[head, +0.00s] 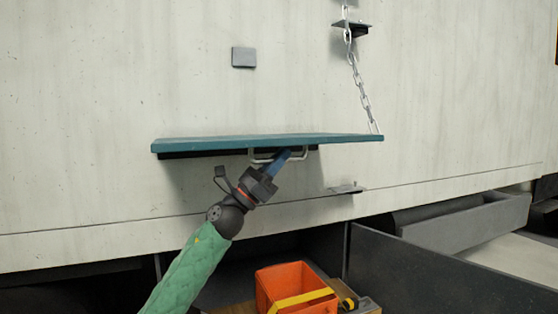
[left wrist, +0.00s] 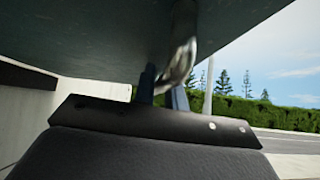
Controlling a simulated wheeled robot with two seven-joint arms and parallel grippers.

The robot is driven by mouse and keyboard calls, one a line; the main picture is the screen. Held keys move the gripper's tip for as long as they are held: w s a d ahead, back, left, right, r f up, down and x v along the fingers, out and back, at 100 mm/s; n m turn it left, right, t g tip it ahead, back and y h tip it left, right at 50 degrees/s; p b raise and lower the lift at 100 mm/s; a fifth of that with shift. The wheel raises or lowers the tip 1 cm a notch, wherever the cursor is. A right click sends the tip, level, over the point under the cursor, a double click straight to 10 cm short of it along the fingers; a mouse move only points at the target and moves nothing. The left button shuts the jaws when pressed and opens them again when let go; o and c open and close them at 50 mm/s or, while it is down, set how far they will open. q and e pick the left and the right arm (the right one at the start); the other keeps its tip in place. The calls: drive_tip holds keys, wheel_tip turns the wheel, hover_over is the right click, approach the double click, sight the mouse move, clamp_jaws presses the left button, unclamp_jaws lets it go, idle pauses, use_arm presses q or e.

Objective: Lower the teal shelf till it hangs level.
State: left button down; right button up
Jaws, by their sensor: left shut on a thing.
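The teal shelf (head: 215,145) juts out from the pale truck wall in the head view and looks close to level. A chain (head: 361,88) runs from a dark bracket on the wall down to the shelf's right end. A metal handle (head: 300,155) hangs under the shelf. My left gripper (head: 284,158) is below the shelf, shut on the handle. In the left wrist view the shelf's dark underside (left wrist: 100,30) fills the top, and the bent metal handle (left wrist: 181,55) passes between the blue fingers. My right gripper is not in view.
A small grey plate (head: 243,57) is on the wall above the shelf. Below stand an orange crate (head: 280,281) with a yellow strap and open grey drawers or trays (head: 455,225) at the right. The space above the shelf is clear.

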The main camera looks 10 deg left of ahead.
use_arm(q)
drive_tip(key=shift+f+b, duration=0.35)
idle(0.6)
drive_tip(key=c, duration=1.7)
unclamp_jaws()
drive_tip(key=shift+w, duration=0.1)
drive_tip(key=shift+f, duration=0.1)
drive_tip(key=shift+v, duration=3.9)
